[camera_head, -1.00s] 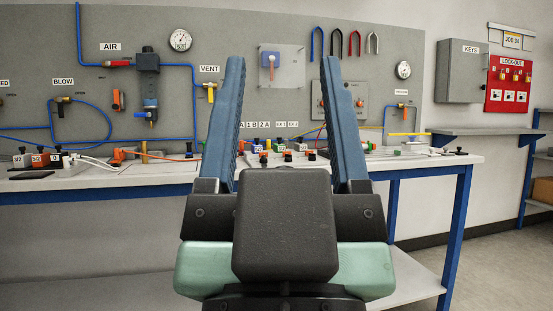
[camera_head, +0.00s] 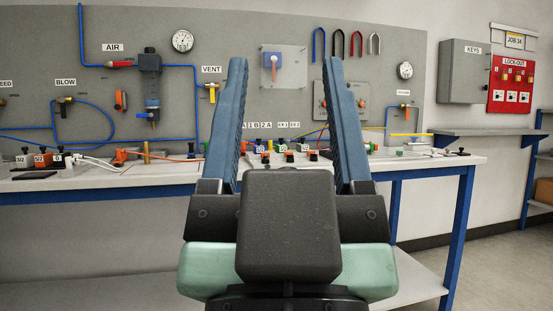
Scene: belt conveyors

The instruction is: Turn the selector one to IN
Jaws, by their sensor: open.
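My gripper (camera_head: 286,65) is open and empty. Its two blue fingers point away from me toward the bench and wall board. Between them shows a pale plate (camera_head: 293,68) on the board, with a blue-topped part and a red lever (camera_head: 273,72) hanging down. A grey panel (camera_head: 319,101) with small reddish knobs is partly hidden by the right finger. No label reading selector one or IN can be made out, so I cannot tell which control it is. The gripper appears apart from all of them.
The workbench (camera_head: 440,161) carries several small valve blocks, fittings and hoses. The grey board (camera_head: 220,40) holds gauges, blue pipes, and the AIR, BLOW and VENT valves. A keys cabinet (camera_head: 464,72) and a red lockout board (camera_head: 511,84) hang at right. Open floor (camera_head: 490,265) shows at right.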

